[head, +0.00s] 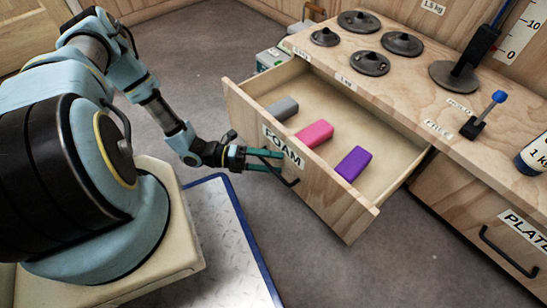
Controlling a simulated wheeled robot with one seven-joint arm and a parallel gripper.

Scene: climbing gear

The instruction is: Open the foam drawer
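The foam drawer (353,204) is a light wooden drawer with a FOAM label on its front. It is pulled well out from the bench, with its inside in plain view. Grey (283,109), pink (315,133) and purple (354,163) blocks lie in it. Its dark bar handle (292,182) is on the front, below the label. My gripper (281,162) is at the left end of the handle, close to the drawer front. Its two green fingers are apart, with a gap between them. Whether they touch the handle is hard to see.
Several dark round weights (370,63) stand on the bench top (420,92) above the drawer. The closed PLATE drawer (490,225) is at the right. A blue-edged metal plate (222,235) lies on the floor by my base. Grey floor is clear below the open drawer.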

